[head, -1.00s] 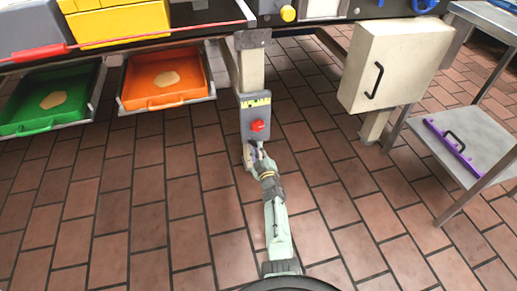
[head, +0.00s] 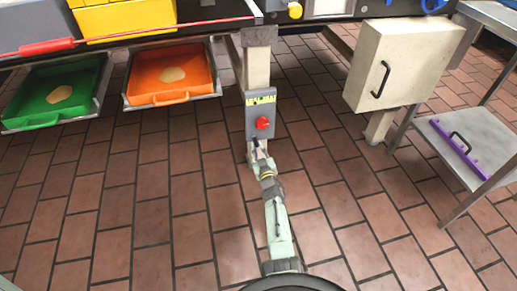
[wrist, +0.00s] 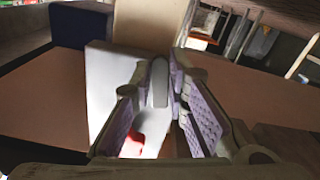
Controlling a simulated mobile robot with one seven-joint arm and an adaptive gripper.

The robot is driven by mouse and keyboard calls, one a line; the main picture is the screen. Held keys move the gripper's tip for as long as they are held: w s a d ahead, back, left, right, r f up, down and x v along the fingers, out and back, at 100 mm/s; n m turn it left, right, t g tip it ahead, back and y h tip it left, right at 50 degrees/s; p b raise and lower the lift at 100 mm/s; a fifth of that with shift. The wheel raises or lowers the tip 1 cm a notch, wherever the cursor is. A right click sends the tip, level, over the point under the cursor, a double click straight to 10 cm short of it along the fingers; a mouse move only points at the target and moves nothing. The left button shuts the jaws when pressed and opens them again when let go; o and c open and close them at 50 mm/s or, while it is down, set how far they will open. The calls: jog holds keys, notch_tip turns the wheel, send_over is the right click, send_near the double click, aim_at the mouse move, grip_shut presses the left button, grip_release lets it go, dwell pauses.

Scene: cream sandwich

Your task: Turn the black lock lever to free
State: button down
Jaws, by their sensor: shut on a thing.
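The grey lock panel (head: 260,103) is on the table leg, with a yellow-black striped label at its top and a red knob (head: 263,124). My gripper (head: 257,150) is at the panel's lower end, below the red knob. A small dark piece, likely the lock lever (head: 254,143), shows at its fingertips. In the wrist view my gripper (wrist: 162,95) has its two purple-padded fingers either side of an upright bar, which looks grey in the glare. The gripper is shut on this lever. The lever's lower part and exact angle are hard to make out.
A green drawer tray (head: 38,112) and an orange drawer tray (head: 150,84) are out under the table at left. A cream cabinet (head: 410,60) with a black handle hangs at right. A metal shelf (head: 490,150) holds a purple bar (head: 455,148). The tiled floor is clear.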

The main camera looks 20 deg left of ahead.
jog(key=c, duration=1.6)
grip_release()
jog(key=shift+o, duration=0.2)
